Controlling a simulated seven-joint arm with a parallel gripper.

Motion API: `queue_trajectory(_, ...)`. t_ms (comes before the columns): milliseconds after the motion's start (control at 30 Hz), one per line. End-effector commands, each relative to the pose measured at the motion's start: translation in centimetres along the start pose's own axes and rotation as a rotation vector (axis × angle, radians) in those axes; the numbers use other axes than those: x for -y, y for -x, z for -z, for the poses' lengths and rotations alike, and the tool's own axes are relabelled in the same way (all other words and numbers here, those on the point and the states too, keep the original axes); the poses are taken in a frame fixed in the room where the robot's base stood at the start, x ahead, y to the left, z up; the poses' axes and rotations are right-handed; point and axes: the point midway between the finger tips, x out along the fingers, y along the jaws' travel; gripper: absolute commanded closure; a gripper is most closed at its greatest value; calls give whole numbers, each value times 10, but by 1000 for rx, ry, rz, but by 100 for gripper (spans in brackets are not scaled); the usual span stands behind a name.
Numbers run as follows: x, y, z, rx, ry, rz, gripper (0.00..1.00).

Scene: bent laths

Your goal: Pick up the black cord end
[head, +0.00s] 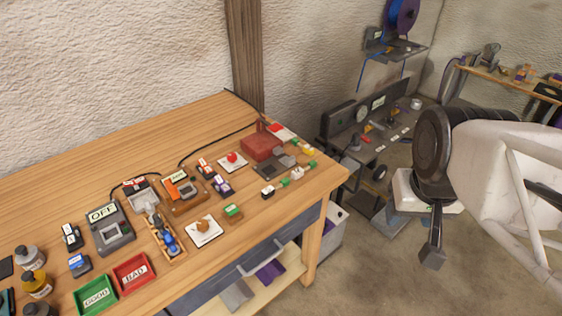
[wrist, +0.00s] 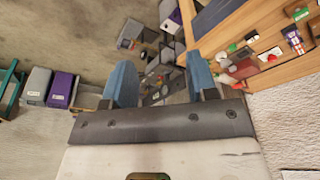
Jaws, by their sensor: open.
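In the head view a thin black cord (head: 222,138) runs over the wooden bench top from the back edge near the wall post, behind a red box. Its near end (head: 181,164) lies behind an orange-and-grey device. A second, short black cord (head: 122,186) curves beside the grey box marked OFF. In the wrist view my gripper (wrist: 161,88) is open and empty, its two blue fingers wide apart. It hangs over the floor, off the bench, far from the cord. I cannot make out the cord in the wrist view.
The bench top (head: 190,120) is crowded in front with small devices, a red box (head: 262,146), a green tray (head: 97,296) and a red tray (head: 133,273). Its back left is clear. A dark workstation (head: 370,135) stands beyond the bench.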

Motion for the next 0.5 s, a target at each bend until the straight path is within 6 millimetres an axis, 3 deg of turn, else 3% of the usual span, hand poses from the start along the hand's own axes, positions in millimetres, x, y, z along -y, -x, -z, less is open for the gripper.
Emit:
queue_trajectory(300,1,0,2,1,10,0,47)
queue_trajectory(500,7,-4,16,12,108,6,47)
